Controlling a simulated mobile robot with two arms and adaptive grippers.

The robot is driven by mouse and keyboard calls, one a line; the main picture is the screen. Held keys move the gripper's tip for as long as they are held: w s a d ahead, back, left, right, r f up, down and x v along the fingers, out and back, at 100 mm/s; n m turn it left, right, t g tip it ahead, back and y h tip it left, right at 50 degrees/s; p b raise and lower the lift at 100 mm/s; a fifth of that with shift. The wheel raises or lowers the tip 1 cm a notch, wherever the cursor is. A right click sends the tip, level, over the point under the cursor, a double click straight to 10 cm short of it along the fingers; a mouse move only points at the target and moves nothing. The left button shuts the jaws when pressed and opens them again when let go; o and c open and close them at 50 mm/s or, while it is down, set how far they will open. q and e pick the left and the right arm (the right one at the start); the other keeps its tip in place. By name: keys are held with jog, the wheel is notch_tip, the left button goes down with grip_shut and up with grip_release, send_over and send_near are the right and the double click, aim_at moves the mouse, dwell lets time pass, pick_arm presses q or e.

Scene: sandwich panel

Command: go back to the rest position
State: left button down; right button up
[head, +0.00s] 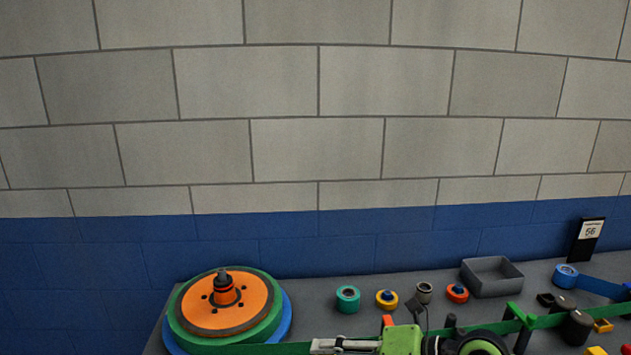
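A grey bench (330,325) runs along the bottom against a blue and grey block wall (320,245).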

jog(key=s+a+r+m+t+y, duration=0.2)
jog(key=a+r+m+t+y, duration=0.25)
jog(key=r, duration=0.55)
jog(key=w+d+r+m+t+h, duration=0.2)
jog(key=d+m+t+h, duration=0.25)
jog(key=d+m, duration=0.2)
jog(key=w+d+r+m+t+h, duration=0.1)
jog(key=w+d+m+t+h, duration=0.15)
jog(key=d+m+t, duration=0.45)
jog(key=s+d+f+m+g+h, duration=0.2)
jog(key=d+f+m+g+h, duration=0.1)
jog(key=d+f+m+h, duration=0.25)
jog(key=s+d+f+m+g+h, duration=0.25)
jog(key=f+m+h, duration=0.3)
jog(key=f, duration=0.35)
jog(key=s+d+f+m+g, duration=0.3)
jog(key=s+f+g, duration=0.4)
jog(key=s+f, duration=0.45)
jog(key=s+a+f+g+y, duration=0.1)
jog(key=s+a+f+g, duration=0.1)
jog(key=s+f+g, duration=0.3)
jog(key=s+a+f+g+y, duration=0.1)
jog(key=s+f, duration=0.3)
jog(key=s, duration=0.4)
notch_tip(320, 180, down, 26)
jog(key=s, duration=0.2)
jog(key=s+d+f+g, duration=0.2)
jog(key=s+d+f, duration=0.1)
jog(key=s+f, duration=1.2)
jog(key=shift+s, duration=0.8)
